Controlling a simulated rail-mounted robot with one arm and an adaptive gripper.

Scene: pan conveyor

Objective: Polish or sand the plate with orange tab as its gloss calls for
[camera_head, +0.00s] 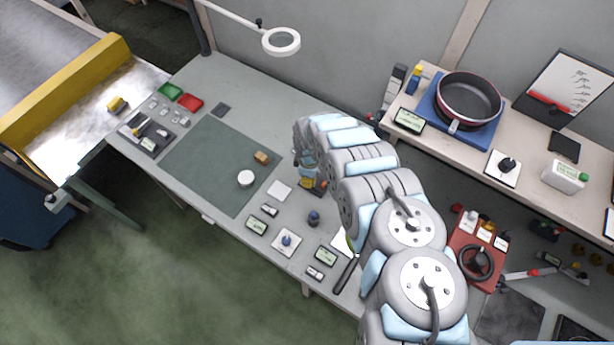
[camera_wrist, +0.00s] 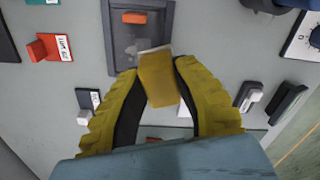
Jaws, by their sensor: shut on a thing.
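In the wrist view my gripper (camera_wrist: 160,95) has its two yellow fingers closed around a yellow-tan block (camera_wrist: 159,78) with a paler upper edge. The block is in front of a grey framed plate or fixture (camera_wrist: 122,55) with an orange tab (camera_wrist: 134,17) on its upper part. I cannot tell whether the block touches it. In the head view my gripper (camera_head: 309,184) is low over the workbench (camera_head: 262,103), right of the green mat (camera_head: 205,155), and mostly hidden by my arm. The plate is not clear there.
A red block (camera_wrist: 45,48) with a label stands left of the fixture in the wrist view. In the head view a tan block (camera_head: 262,157) and white disc (camera_head: 246,178) are on the mat. Small displays and knobs line the front edge. A pan (camera_head: 469,98) sits on the right bench.

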